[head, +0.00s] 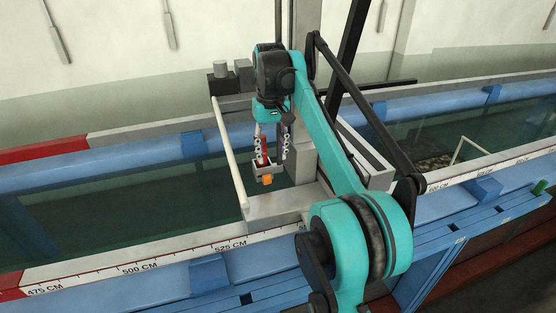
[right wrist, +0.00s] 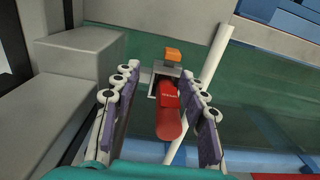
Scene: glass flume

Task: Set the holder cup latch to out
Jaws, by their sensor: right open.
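The holder cup (head: 263,172) is a small grey bracket hanging beside the gantry over the flume, and it also shows in the right wrist view (right wrist: 158,71). An orange block (head: 266,179), probably the latch, sits on the cup's outer side; in the right wrist view the orange block (right wrist: 173,55) is just beyond the cup. A red rounded piece (right wrist: 169,112) sits in the cup. My right gripper (head: 271,158) points down at the cup, open, with its fingers either side of the red piece. Whether they touch it I cannot tell. My left gripper is out of view.
A grey gantry plate (head: 283,205) lies across the flume's near rail, with a pale rod (head: 228,153) left of the cup. A grey upright (head: 303,150) stands close right of the gripper. The blue-framed flume (head: 110,157) runs across, with a centimetre scale in front.

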